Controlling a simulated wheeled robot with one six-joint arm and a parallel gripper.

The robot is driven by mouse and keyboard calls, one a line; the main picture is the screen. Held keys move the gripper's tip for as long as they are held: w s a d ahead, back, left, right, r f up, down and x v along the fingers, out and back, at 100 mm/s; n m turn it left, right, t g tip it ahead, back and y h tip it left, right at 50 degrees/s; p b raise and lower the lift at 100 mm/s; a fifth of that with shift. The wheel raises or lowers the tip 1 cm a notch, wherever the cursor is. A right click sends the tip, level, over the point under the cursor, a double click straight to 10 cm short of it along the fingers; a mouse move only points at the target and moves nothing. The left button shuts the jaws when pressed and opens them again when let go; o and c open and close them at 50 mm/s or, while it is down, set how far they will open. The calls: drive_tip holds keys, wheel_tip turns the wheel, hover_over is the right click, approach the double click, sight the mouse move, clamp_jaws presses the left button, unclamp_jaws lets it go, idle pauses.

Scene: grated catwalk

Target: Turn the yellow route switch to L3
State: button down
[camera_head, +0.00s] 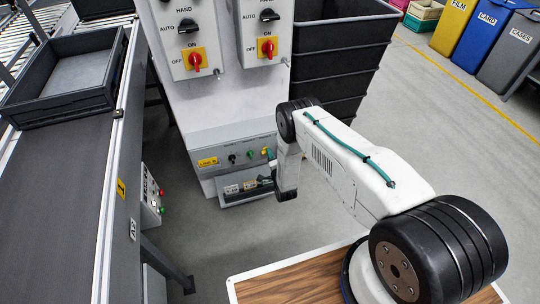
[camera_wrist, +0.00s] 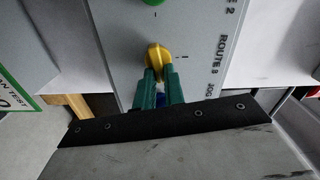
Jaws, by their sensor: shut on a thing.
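The yellow route switch (camera_wrist: 157,55) is a small knob on a grey panel face. My gripper (camera_wrist: 160,76) has green fingers that are shut on the yellow knob, one on each side. The lettering "ROUTE 3" (camera_wrist: 219,55) runs beside the knob, and a short dark mark shows near it. In the head view, the yellow switch (camera_head: 265,151) is at the right end of a row on the low grey panel, partly hidden by my gripper (camera_head: 270,156). I cannot read which position it points to.
A green knob (camera_head: 250,154) and a black knob (camera_head: 232,157) sit left of the yellow one. A yellow label (camera_head: 208,162) is at the panel's left. Red rotary switches (camera_head: 195,60) are above. Stacked black crates (camera_head: 335,65) stand behind my arm. A conveyor (camera_head: 65,190) runs at left.

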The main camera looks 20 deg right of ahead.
drive_tip(key=shift+f+m, duration=0.1)
drive_tip(key=shift+m, duration=1)
drive_tip(key=c, duration=1.5)
unclamp_jaws()
drive_tip(key=shift+d, duration=0.1)
drive_tip(key=s, duration=0.7)
drive_tip(key=shift+s, duration=0.4)
